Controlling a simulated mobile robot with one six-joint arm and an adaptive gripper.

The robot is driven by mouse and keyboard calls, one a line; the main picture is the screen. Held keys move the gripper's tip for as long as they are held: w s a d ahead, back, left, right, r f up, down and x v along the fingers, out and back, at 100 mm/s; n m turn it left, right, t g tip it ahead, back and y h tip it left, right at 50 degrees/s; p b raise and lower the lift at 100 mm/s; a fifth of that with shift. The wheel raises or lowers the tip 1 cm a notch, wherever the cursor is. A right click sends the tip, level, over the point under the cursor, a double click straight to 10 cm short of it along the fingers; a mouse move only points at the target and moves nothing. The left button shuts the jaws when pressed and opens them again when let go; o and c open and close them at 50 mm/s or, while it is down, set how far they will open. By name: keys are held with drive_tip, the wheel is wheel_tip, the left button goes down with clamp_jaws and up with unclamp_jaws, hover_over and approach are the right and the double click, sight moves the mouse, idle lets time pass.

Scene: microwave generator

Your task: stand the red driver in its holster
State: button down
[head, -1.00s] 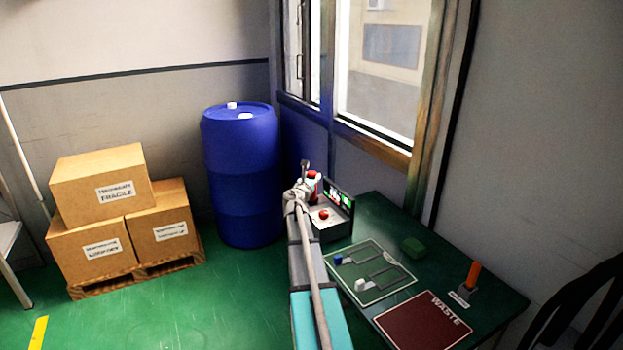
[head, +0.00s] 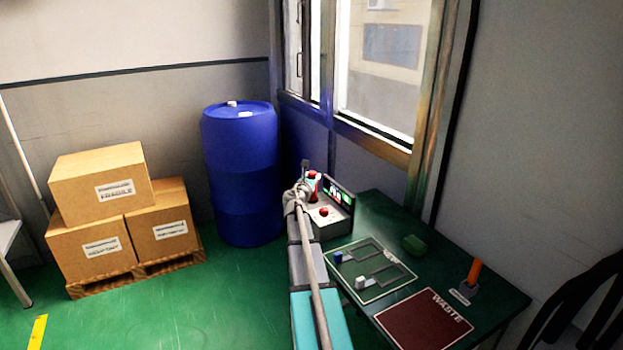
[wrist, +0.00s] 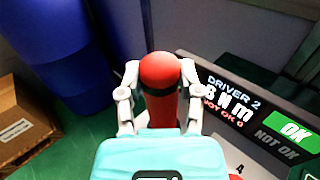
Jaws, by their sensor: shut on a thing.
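The red driver (wrist: 159,72) shows its rounded red top in the wrist view, between the two fingers of my gripper (wrist: 158,86). The gripper is shut on it. In the head view my gripper (head: 298,194) is at the console at the table's far left corner, and the driver (head: 313,184) shows as a small red shape just behind it. The driver's lower end is hidden, so I cannot tell whether it touches or sits in a holster. I cannot make out a holster for it in either view.
The console (head: 332,217) has a red button and a screen (wrist: 240,105) reading "DRIVER 2" and "OK". A red WASTE mat (head: 420,322), a green block (head: 413,245) and a blue barrel (head: 240,170) are nearby.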

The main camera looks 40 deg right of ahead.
drive_tip(key=shift+f, duration=0.2)
idle(0.4)
drive_tip(key=shift+c, duration=0.9)
unclamp_jaws()
drive_tip(key=shift+a, duration=0.1)
drive_tip(key=v, duration=1.2)
